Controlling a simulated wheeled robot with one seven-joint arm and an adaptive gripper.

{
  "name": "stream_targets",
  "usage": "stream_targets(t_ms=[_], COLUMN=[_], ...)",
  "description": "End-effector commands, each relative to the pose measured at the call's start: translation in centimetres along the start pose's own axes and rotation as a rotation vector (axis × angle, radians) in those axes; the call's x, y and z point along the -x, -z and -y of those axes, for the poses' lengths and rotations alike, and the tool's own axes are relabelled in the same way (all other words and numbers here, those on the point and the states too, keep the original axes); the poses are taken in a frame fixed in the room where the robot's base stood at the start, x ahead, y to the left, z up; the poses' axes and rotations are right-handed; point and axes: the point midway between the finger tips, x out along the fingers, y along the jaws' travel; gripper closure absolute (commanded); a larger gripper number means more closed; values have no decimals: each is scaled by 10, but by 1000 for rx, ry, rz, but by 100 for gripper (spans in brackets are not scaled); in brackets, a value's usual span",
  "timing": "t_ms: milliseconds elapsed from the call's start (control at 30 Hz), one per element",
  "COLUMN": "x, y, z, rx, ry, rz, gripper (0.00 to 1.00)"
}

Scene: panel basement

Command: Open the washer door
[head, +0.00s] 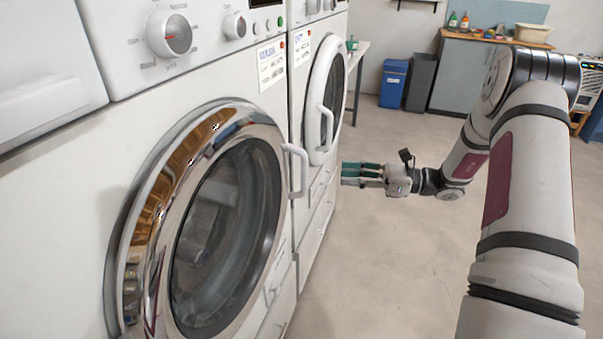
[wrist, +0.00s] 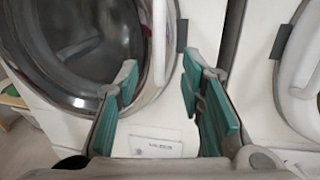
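The near washer door (head: 150,215) has a wide chrome ring around dark glass and looks shut. A white vertical bar handle (head: 297,170) stands on its right edge. In the wrist view the chrome-ringed door (wrist: 146,85) fills the upper left, and its handle (wrist: 160,40) shows beyond the gap between my fingertips. My gripper (head: 345,173) has green finger pads and points left toward the machine fronts, to the right of the handle and apart from it. In the wrist view my gripper (wrist: 160,72) is open, with nothing between its fingers.
A second machine with a white round door (head: 318,90) and white handle (head: 326,128) stands just beyond the first; its door shows at right in the wrist view (wrist: 300,60). A blue bin (head: 392,84), grey bin (head: 420,82) and cabinet (head: 480,80) stand at the back. The floor is clear.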

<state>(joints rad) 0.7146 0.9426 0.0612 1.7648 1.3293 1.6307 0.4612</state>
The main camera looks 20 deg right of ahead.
Motion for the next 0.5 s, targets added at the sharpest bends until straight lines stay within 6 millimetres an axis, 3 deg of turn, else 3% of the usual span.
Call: stream_targets(t_ms=[500], x=[-98], y=[0], z=[-2], rx=[1], ry=[-6], rz=[-2], gripper=[64])
